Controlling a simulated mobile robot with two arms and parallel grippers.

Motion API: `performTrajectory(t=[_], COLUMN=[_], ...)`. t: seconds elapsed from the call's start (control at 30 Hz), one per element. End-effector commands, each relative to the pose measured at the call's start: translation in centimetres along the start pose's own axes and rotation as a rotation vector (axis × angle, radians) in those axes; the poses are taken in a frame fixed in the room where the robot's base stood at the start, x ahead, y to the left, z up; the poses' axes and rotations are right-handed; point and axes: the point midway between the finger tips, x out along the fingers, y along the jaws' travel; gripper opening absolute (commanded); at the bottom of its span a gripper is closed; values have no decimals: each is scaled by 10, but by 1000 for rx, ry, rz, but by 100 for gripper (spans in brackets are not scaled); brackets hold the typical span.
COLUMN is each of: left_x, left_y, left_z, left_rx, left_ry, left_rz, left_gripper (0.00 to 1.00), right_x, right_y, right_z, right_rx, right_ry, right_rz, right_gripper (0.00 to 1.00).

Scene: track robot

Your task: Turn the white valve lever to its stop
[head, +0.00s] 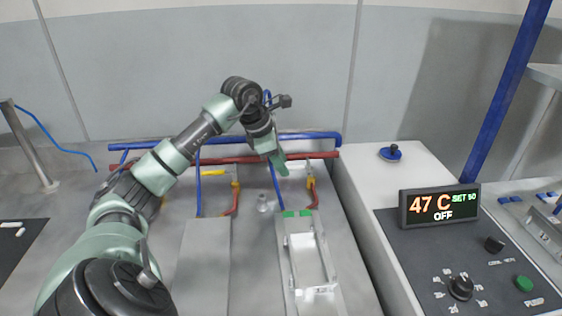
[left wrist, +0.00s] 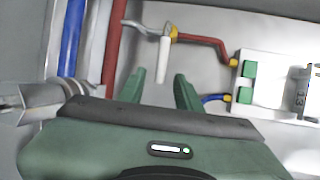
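The white valve lever (left wrist: 163,60) shows in the left wrist view, its lower end between my left gripper's green fingertips (left wrist: 159,77). Gaps show on both sides of it, and I cannot tell how deep between the fingers it sits. The lever joins a yellow-banded valve (left wrist: 173,33) on a thin red pipe. In the head view my left gripper (head: 280,168) points down at the rear pipes, and a pale part of the lever (head: 297,165) shows just right of it. The fingers are open and empty. My right gripper is in no view.
A red pipe (head: 325,155) and a blue pipe (head: 310,136) run along the back wall. A yellow lever (head: 213,172) sits on another valve to the left. A white tray (head: 290,260) lies in front. A display (head: 440,205) reads 47 C, OFF.

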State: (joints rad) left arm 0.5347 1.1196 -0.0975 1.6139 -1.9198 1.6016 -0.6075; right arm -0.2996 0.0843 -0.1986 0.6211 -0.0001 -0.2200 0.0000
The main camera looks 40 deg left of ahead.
Motion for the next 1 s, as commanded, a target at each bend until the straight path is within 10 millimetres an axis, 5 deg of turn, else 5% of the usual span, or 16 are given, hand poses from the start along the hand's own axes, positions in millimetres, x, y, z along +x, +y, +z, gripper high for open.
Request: performTrajectory(t=[0.1,0.23,1.0], left_x=[0,0,-1], left_y=[0,0,0], left_z=[0,0,0], left_rx=[0,0,0], left_ry=[0,0,0], left_rz=[0,0,1], left_gripper=[31,0,0], right_x=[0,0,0], right_y=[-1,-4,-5], right_z=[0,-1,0], right_rx=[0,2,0], right_ry=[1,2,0], right_rz=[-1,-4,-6], right_gripper=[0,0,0])
